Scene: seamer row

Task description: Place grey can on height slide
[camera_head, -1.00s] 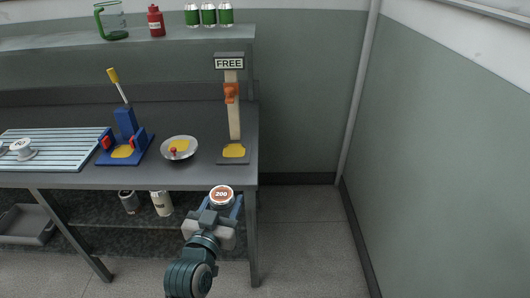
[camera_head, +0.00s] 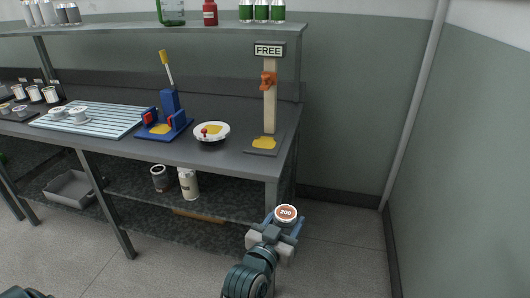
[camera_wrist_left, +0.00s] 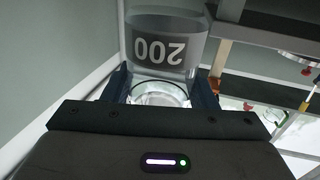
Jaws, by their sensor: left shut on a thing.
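In the left wrist view the can (camera_wrist_left: 165,50) shows a grey band with 200 upside down, between the two fingers. The gripper is shut on it, in front of the bench's right end and clear of the bench. The height slide (camera_head: 269,105) stands at that right end: a pale post with an orange slider, a FREE sign on top and a yellow pad on its dark base. The pad is empty. My right gripper is not in view.
The bench (camera_head: 225,158) also holds a white bowl (camera_head: 212,138), a blue press (camera_head: 168,112) and a striped rack (camera_head: 95,118) with white spools. A shelf above carries several cans and a jug. Free floor lies right of the bench, up to the wall.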

